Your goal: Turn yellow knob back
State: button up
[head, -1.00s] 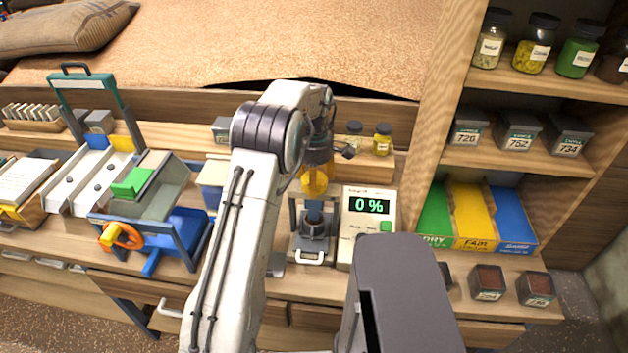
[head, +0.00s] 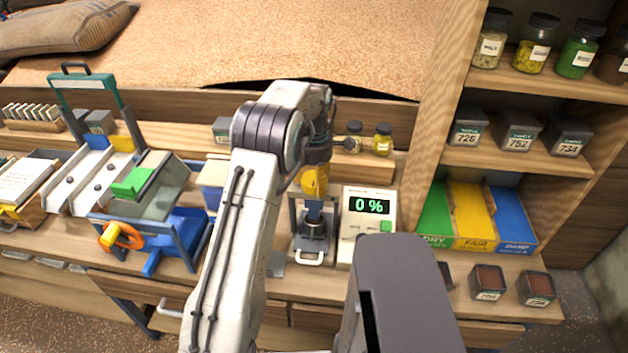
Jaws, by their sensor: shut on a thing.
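The yellow knob (head: 314,182) sits on top of a small grey press-like device (head: 313,228) with a white handle, near the middle of the bench. A dark shaft runs down from the knob into the device. My gripper (head: 317,164) points down from above and is shut on the yellow knob. My wrist and the fingers hide part of the knob's top.
A white meter (head: 367,222) showing "0 %" stands just right of the device. Small jars (head: 382,139) stand behind. A shelf post (head: 447,90) rises at the right.

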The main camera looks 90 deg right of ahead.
aim_at(315, 179)
jog(key=shift+r, duration=0.1)
jog(key=o, duration=1.2)
jog(key=shift+s, duration=0.1)
notch_tip(315, 179, up, 12)
jog(key=shift+f, duration=0.1)
dwell(0.6)
